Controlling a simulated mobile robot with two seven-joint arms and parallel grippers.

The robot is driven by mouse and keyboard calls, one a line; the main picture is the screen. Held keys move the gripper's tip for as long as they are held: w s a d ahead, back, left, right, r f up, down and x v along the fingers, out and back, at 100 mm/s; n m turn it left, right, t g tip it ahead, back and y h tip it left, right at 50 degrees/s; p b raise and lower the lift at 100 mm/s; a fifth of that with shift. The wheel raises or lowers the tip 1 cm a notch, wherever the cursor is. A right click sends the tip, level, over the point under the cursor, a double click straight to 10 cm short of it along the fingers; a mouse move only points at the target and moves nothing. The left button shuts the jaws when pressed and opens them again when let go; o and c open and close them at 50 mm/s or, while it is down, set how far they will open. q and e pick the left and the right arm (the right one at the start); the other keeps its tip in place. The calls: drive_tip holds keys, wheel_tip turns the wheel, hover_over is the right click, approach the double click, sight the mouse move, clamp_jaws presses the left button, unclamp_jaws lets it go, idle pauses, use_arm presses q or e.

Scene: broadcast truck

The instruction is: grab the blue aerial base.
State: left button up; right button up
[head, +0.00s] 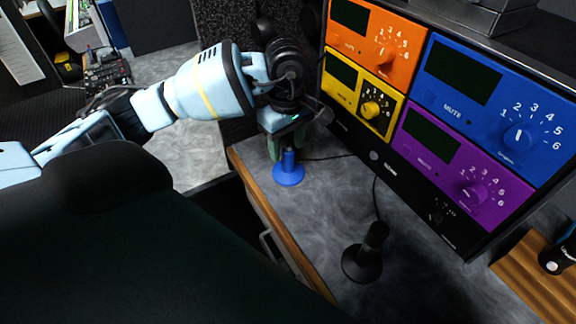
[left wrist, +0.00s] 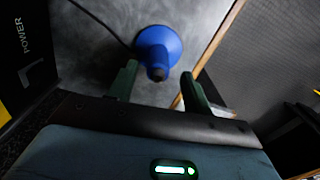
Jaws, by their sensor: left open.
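The blue aerial base (head: 289,174) stands upright on the grey counter near its wooden front edge, with a round flared foot and a narrow stem. In the left wrist view the blue aerial base (left wrist: 159,46) shows beyond the fingertips, roughly centred between them, its dark stem top toward me. My left gripper (head: 287,150) is above and around the stem's upper part in the head view, and its green fingers are apart. In the left wrist view my left gripper (left wrist: 158,80) is open with nothing clasped. Contact with the stem cannot be told. My right gripper is not in view.
A rack of orange, yellow, blue and purple panels (head: 440,130) stands close on the right. A black microphone stand (head: 363,256) with a cable sits nearer on the counter (head: 320,215). A drawer handle (head: 270,248) is below the wooden edge.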

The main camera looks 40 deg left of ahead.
sight(288, 160)
use_arm(q)
wheel_tip(288, 160, down, 4)
drive_tip(key=shift+w+d+f, duration=0.1)
drive_tip(key=shift+f, duration=0.05)
clamp_jaws()
idle(0.4)
